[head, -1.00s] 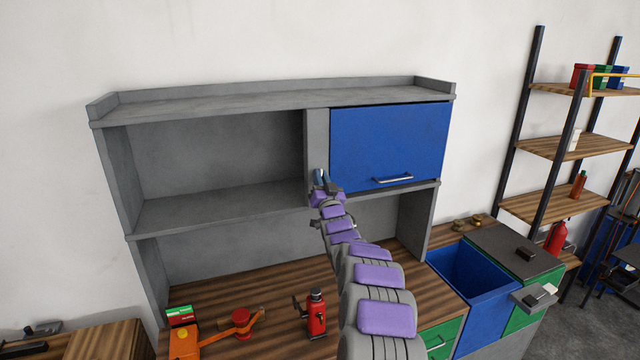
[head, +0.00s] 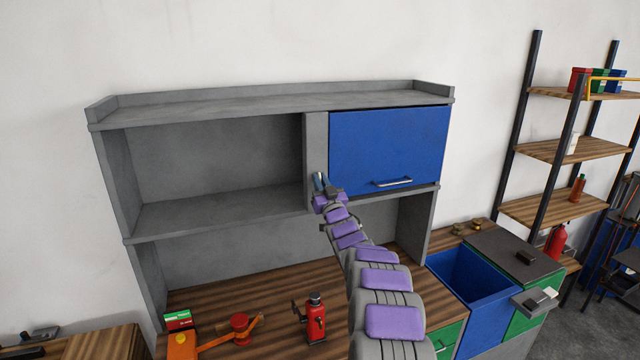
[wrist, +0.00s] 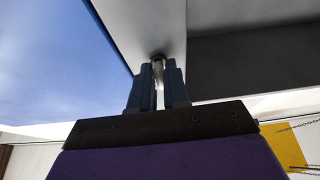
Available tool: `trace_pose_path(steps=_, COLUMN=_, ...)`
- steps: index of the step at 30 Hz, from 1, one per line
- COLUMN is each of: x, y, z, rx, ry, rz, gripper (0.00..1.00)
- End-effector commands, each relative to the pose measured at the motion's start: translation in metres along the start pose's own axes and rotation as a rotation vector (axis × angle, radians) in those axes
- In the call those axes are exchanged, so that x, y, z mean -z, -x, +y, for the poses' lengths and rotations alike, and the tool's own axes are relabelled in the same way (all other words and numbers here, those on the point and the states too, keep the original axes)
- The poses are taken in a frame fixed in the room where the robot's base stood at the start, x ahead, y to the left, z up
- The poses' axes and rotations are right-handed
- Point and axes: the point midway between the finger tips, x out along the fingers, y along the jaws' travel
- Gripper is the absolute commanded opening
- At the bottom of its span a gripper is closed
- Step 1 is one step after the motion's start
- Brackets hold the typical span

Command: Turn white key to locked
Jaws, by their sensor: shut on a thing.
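My gripper (head: 320,182) is raised to the lower part of the grey upright between the open shelf and the blue cabinet door. In the wrist view, my gripper (wrist: 158,88) has its two dark blue fingers closed around a small white key (wrist: 158,70). The key's far end meets a dark round lock (wrist: 157,57) in the grey upright (wrist: 140,25). Most of the key is hidden between the fingers, and its exact angle is hard to tell. In the head view my gripper hides the key.
The blue door (head: 388,150) with its metal handle (head: 393,182) is shut just right of my gripper. The open grey shelf (head: 215,205) to the left is empty. Below, a red bottle jack (head: 315,318) and an orange tool (head: 182,345) stand on the wooden worktop (head: 270,300).

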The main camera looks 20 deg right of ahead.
Motion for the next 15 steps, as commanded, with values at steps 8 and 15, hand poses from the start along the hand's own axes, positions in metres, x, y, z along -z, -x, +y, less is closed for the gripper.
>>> trace_pose_path(steps=8, x=0.0007, y=-0.0002, z=0.0004, rx=-0.001, ry=-0.001, rz=0.002, gripper=0.36)
trace_pose_path(steps=15, x=0.0002, y=0.0005, z=0.0003, rx=-0.001, ry=-0.001, rz=0.001, gripper=0.36)
